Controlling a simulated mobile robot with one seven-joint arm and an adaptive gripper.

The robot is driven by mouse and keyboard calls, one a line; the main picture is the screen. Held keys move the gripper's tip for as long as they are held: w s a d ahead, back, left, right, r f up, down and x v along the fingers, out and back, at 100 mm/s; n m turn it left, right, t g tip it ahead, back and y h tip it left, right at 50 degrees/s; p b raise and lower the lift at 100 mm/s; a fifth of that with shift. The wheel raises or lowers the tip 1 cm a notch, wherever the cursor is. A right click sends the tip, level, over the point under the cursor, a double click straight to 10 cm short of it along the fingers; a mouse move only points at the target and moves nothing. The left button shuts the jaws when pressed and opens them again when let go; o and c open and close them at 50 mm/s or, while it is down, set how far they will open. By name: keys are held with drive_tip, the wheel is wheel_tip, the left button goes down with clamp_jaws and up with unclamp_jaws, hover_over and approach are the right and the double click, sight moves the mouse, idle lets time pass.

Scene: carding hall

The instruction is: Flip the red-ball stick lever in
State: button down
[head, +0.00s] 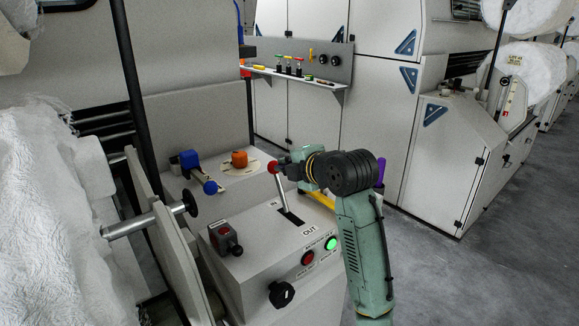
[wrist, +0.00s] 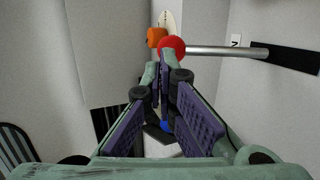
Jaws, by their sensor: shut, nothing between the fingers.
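The red-ball stick lever (head: 280,190) rises from a dark slot in a grey control box, its ball tilted toward the upper left, on the side of the IN label (head: 273,204). The OUT label (head: 309,231) is at the slot's other end. In the wrist view the red ball (wrist: 171,47) is just beyond my fingertips, and its metal stick runs right to the slot (wrist: 285,58). My gripper (head: 285,168) is shut and empty, close beside the ball; I cannot tell whether it touches. Its purple-padded fingers (wrist: 160,78) come together in the wrist view.
Red and lit green buttons (head: 331,243), a black knob (head: 282,293) and a red switch (head: 224,238) are on the box. A blue-handled device (head: 190,165) and an orange knob (head: 239,158) stand behind. A fibre roll (head: 60,200) is at left; open floor lies right.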

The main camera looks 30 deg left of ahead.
drive_tip(key=r+b+v, duration=0.2)
drive_tip(key=v, duration=0.8)
drive_tip(key=shift+w+a+b, duration=0.15)
drive_tip(key=shift+a+b, duration=0.25)
